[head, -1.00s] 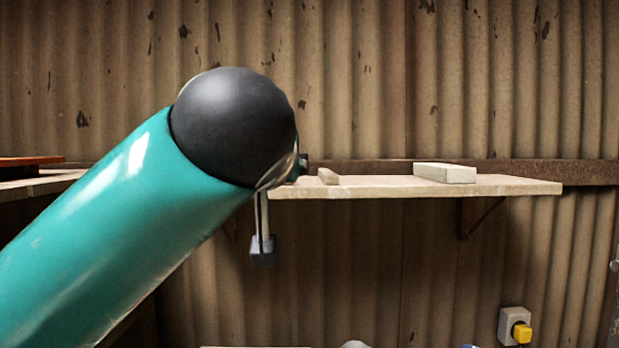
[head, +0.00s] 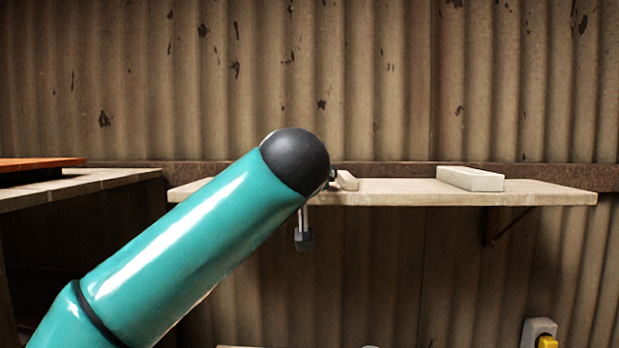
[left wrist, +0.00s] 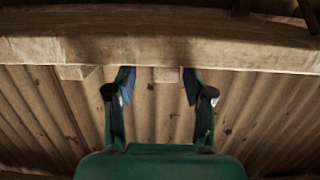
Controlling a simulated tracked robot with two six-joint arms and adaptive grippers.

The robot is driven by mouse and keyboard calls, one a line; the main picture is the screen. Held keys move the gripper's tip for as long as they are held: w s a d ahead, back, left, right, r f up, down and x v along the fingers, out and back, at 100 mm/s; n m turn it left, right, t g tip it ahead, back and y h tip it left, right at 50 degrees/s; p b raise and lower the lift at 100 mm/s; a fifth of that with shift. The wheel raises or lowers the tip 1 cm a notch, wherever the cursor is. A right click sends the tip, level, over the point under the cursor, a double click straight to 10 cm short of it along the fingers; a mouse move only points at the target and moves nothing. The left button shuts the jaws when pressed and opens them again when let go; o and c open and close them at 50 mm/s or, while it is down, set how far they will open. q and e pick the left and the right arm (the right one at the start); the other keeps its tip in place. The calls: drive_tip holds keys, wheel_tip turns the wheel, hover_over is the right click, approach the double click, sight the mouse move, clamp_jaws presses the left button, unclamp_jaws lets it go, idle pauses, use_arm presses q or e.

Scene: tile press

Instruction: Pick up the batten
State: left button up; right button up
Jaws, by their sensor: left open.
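The batten (head: 346,181) is a short-looking piece of pale wood lying on the wooden wall shelf (head: 400,194), its end toward me and its left side partly hidden by my arm. In the head view my left arm reaches up toward it and covers most of the hand. In the left wrist view, which seems upside down, my left gripper (left wrist: 158,80) is open, its two fingers apart in front of the shelf edge (left wrist: 160,50). My right gripper is out of view.
A larger pale block (head: 472,179) lies on the shelf to the right. A grey clamp-like part (head: 303,238) hangs below the shelf. A wooden bench (head: 90,182) with an orange board (head: 40,163) stands at left. A corrugated wall backs the shelf.

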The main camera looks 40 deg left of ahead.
use_arm(q)
drive_tip(key=p+x, duration=0.2)
drive_tip(key=x, duration=0.2)
drive_tip(key=shift+w+a+f, duration=0.1)
drive_tip(key=shift+w+a, duration=0.05)
drive_tip(key=shift+a, duration=0.3)
drive_tip(key=shift+w+a, duration=0.1)
drive_tip(key=shift+w, duration=0.1)
clamp_jaws()
